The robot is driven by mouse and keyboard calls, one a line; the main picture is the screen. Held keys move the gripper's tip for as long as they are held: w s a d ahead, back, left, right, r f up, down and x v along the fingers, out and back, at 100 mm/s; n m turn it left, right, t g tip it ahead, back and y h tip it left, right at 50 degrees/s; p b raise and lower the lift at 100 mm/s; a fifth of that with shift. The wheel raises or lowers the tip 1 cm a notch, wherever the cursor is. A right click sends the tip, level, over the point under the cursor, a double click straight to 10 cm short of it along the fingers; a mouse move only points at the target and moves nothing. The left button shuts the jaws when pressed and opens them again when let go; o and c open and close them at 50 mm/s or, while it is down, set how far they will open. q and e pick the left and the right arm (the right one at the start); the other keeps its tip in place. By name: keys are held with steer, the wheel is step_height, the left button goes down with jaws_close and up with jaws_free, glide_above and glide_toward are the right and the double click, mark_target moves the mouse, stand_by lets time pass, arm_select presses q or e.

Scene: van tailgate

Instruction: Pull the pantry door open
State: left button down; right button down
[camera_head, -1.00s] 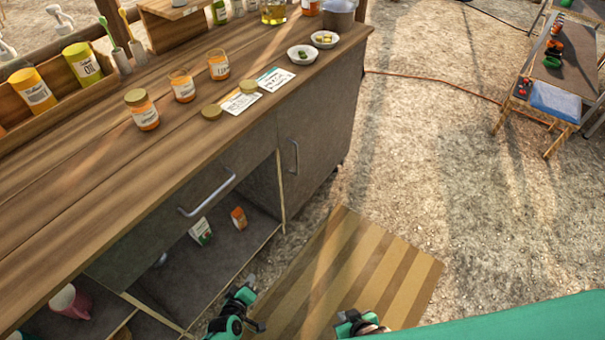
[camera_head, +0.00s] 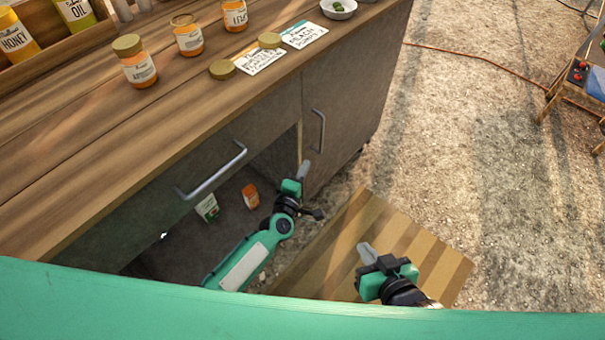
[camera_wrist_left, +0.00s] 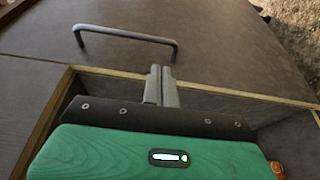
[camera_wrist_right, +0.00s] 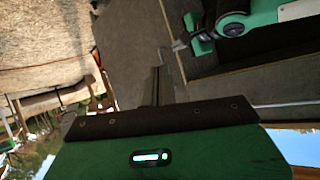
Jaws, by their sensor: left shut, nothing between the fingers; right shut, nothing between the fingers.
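The pantry door (camera_head: 345,118) is the dark grey front at the right end of the cabinet. It looks closed, with an upright metal bar handle (camera_head: 320,131) near its left edge. In the left wrist view a bar handle (camera_wrist_left: 125,37), apparently the same one, shows above the fingers. My left gripper (camera_head: 303,168) is shut and empty, just below and left of the handle at the edge of the open compartment, apart from the bar. My right gripper (camera_head: 365,250) is shut and empty, over the striped mat, farther from the door. The left gripper also shows in the right wrist view (camera_wrist_right: 178,46).
A drawer front with a metal handle (camera_head: 212,171) is left of the door. The open compartment below holds an orange container (camera_head: 250,196) and a carton (camera_head: 207,207). The wooden worktop (camera_head: 150,120) carries jars and cards. The striped mat (camera_head: 420,255) and bare ground lie to the right.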

mark_target(311, 154)
arm_select(q)
steer(key=shift+b+x, duration=0.45)
steer(key=shift+x, duration=2.55)
arm_select(e)
steer(key=shift+w+a+r+t+y, duration=0.15)
steer(key=shift+a+t+y, duration=0.25)
steer(key=shift+a+t, duration=0.45)
arm_select(q)
steer(key=shift+f, duration=0.1)
